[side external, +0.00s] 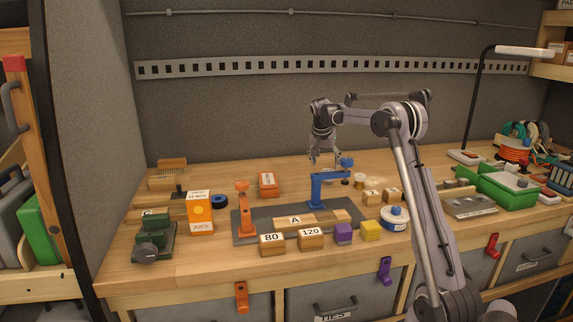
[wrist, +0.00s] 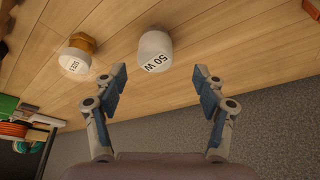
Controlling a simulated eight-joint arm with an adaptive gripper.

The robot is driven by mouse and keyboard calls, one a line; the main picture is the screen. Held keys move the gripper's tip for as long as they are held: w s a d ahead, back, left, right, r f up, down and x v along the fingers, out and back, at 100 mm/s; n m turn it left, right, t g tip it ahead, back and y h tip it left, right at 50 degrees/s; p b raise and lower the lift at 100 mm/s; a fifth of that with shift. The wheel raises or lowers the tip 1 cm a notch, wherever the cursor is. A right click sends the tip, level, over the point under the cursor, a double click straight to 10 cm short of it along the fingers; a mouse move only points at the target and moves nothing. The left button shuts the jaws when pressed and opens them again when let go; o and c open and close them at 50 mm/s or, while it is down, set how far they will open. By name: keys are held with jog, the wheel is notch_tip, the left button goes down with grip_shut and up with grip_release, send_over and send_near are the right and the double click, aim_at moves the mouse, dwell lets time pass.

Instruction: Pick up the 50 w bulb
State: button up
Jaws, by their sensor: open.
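The 50 W bulb (wrist: 154,48) shows in the wrist view as a white rounded piece with "50 W" printed on its near side. It stands on the wooden bench, ahead of and between the fingers of my gripper (wrist: 161,78). The fingers are spread, with nothing between them. A second white bulb with a gold base (wrist: 77,55) lies to its left; its label is hard to read. In the side external view my gripper (side external: 325,159) is above the bench, behind the blue hook stand (side external: 328,188). I cannot single out the 50 W bulb there.
An orange clamp stand (side external: 243,212), blocks marked 80 (side external: 271,244) and 120 (side external: 311,239), a juice carton (side external: 200,213) and a white-blue tape roll (side external: 395,218) stand in front. A red box (side external: 268,184) is left of my gripper. The back of the bench is mostly clear.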

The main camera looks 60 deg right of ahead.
aim_at(328, 170)
jog(key=shift+s+x, duration=0.15)
jog(key=shift+x, duration=1.3)
jog(key=shift+s+x, duration=0.15)
jog(key=shift+x, duration=1.3)
jog(key=shift+r, duration=0.1)
jog(key=c, duration=1.3)
